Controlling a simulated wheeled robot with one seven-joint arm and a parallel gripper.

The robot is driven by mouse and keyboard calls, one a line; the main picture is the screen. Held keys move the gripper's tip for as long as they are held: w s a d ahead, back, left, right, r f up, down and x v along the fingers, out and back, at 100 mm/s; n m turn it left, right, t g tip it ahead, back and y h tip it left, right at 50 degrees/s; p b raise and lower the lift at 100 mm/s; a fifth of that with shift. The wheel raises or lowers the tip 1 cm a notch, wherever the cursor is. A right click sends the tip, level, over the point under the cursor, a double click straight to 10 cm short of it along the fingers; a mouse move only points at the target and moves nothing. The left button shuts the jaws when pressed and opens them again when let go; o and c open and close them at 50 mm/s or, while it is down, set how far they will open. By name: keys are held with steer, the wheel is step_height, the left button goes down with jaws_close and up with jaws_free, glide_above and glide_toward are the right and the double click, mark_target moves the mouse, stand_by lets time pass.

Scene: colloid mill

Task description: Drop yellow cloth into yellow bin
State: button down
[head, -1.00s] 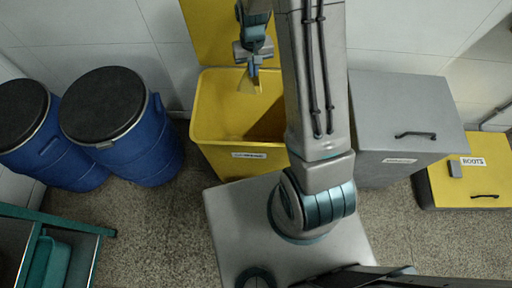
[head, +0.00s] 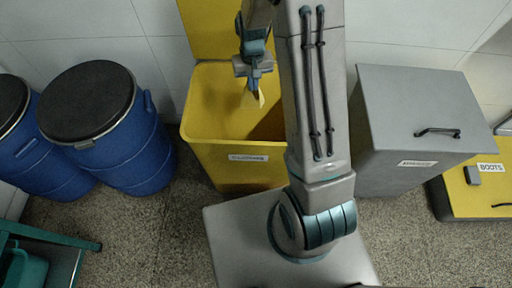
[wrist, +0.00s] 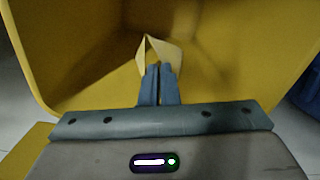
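The yellow bin (head: 215,138) stands open against the wall with its yellow lid raised behind it. My gripper (head: 254,88) points down over the bin's opening. It is shut on the yellow cloth (head: 251,101), a small pale piece hanging from the fingertips. In the wrist view the cloth (wrist: 160,50) sticks out beyond the closed fingers of my gripper (wrist: 159,70), with the yellow bin (wrist: 60,60) walls around it. The bin floor is in shadow, and my arm hides part of the bin's right side in the head view.
Two blue barrels (head: 118,140) with black lids stand left of the bin. A closed grey bin (head: 425,105) stands on the right. A yellow box (head: 482,190) labelled BOOTS is at the far right. A teal shelf (head: 45,238) is at lower left.

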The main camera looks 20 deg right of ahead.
step_height(320, 180, down, 5)
steer(key=b, duration=0.3)
steer(key=shift+c, duration=1.4)
jaws_free()
steer(key=shift+r, duration=0.1)
step_height(320, 180, up, 5)
steer(key=p, duration=0.4)
steer(key=shift+r, duration=0.2)
step_height(320, 180, up, 14)
steer(key=p, duration=0.3)
